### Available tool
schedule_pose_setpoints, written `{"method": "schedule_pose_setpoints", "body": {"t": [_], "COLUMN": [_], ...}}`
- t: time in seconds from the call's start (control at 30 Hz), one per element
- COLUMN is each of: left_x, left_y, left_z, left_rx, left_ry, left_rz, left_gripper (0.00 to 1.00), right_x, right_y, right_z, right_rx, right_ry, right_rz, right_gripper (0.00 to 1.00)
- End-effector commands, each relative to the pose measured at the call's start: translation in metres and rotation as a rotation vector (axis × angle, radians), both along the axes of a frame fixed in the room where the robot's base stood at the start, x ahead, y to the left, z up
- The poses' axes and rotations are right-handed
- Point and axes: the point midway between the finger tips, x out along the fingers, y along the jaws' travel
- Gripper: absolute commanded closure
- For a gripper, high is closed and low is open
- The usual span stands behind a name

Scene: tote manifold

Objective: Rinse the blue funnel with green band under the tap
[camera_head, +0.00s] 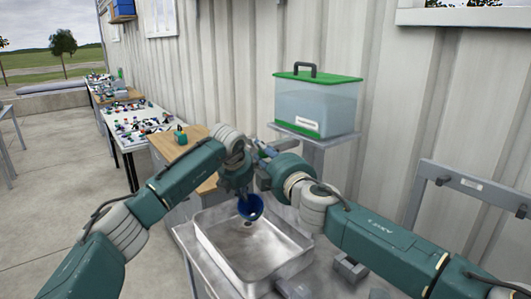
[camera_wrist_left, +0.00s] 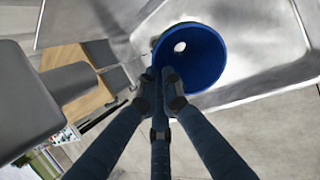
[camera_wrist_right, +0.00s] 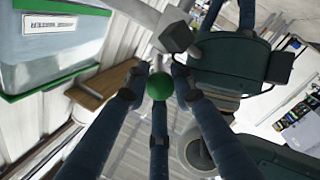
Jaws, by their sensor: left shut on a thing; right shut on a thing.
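The blue funnel (camera_head: 250,208) is held over the metal sink (camera_head: 207,243), above its basin. My left gripper (camera_head: 243,194) is shut on its rim; in the left wrist view the funnel (camera_wrist_left: 208,68) shows its wide mouth and a pale round hole inside. Its green band is not visible. My right gripper (camera_head: 264,152) is above and to the right of the funnel. In the right wrist view its fingers (camera_wrist_right: 158,82) close around a round green knob (camera_wrist_right: 160,86), beside a grey block-ended bar (camera_wrist_right: 175,37), probably part of the tap. I cannot see any water running.
A clear tank with a green lid (camera_head: 318,106) stands on a grey stand (camera_head: 313,140) behind my right arm. A wooden-topped bench (camera_head: 178,145) and a white table of small parts (camera_head: 140,127) stand at the left. Corrugated wall closes the back. Open floor lies left.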

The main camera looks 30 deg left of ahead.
Motion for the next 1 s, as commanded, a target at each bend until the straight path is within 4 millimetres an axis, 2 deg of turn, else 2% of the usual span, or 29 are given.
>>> {"method": "schedule_pose_setpoints", "body": {"t": [0.13,0.17,0.23,0.27,0.67,1.0], "left_x": [0.000,0.000,0.000,0.000,0.000,0.000], "left_y": [0.000,0.000,0.000,0.000,0.000,0.000], "left_z": [0.000,0.000,0.000,0.000,0.000,0.000], "left_rx": [0.000,0.000,0.000,0.000,0.000,0.000], "left_ry": [0.000,0.000,0.000,0.000,-0.001,-0.001], "left_rz": [0.000,0.000,0.000,0.000,0.000,0.000], "left_gripper": [1.00,1.00,1.00,1.00,1.00,1.00], "right_x": [0.000,0.000,0.000,0.000,-0.002,-0.023], "right_y": [0.000,0.000,0.000,0.000,-0.002,-0.030], "right_z": [-0.001,-0.001,-0.001,-0.001,-0.001,-0.001], "right_rx": [-0.001,-0.001,-0.001,-0.001,0.001,0.000], "right_ry": [0.001,0.001,0.001,0.001,0.001,0.001], "right_rz": [0.001,0.001,0.001,0.001,0.004,0.003], "right_gripper": [1.00,0.72,0.58,0.56,0.56,0.56]}}
